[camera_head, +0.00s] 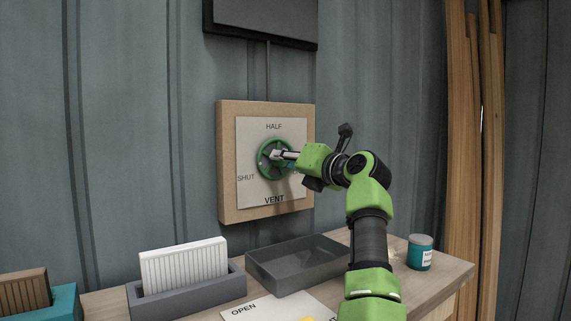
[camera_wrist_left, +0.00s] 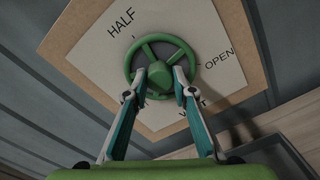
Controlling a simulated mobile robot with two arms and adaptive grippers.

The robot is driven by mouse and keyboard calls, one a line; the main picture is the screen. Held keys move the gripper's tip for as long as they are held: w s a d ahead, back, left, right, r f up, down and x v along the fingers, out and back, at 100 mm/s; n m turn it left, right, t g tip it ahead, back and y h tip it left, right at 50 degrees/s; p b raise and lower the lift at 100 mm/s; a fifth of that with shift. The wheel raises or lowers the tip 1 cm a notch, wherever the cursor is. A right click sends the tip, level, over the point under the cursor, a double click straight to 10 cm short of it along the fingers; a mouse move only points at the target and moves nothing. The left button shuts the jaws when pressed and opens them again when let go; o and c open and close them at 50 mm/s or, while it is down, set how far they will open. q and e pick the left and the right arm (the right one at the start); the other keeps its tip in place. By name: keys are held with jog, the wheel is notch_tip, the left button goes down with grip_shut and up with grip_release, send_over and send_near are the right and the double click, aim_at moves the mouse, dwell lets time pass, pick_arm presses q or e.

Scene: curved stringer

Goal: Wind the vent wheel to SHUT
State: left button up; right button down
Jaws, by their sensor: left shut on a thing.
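The green spoked vent wheel (camera_head: 260,162) is mounted on a white panel (camera_head: 252,190) marked HALF at the top, SHUT at the lower left and VENT at the bottom. In the left wrist view the wheel (camera_wrist_left: 128,63) lies straight ahead, with OPEN printed to its right. My left gripper (camera_head: 275,155) reaches the wheel from the right. Its two fingers (camera_wrist_left: 160,73) lie over the near part of the wheel and are shut on it. The fingers partly hide the hub and lower spokes. I cannot make out a pointer on the wheel. My right gripper is not in view.
Below the panel, a wooden bench (camera_head: 439,280) holds an empty grey tray (camera_head: 280,277), a grey holder (camera_head: 205,289) with a white ribbed block (camera_head: 184,262), and a teal tin (camera_head: 420,254). A card marked OPEN (camera_head: 243,309) lies in front. Timber planks (camera_head: 462,150) stand at right.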

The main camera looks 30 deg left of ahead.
pick_arm(q)
jog(key=shift+r+n+b, duration=0.1)
jog(key=shift+n+b, duration=0.2)
jog(key=shift+n, duration=1.8)
jog(key=o, duration=1.1)
notch_tip(320, 180, up, 9)
jog(key=shift+r, duration=0.45)
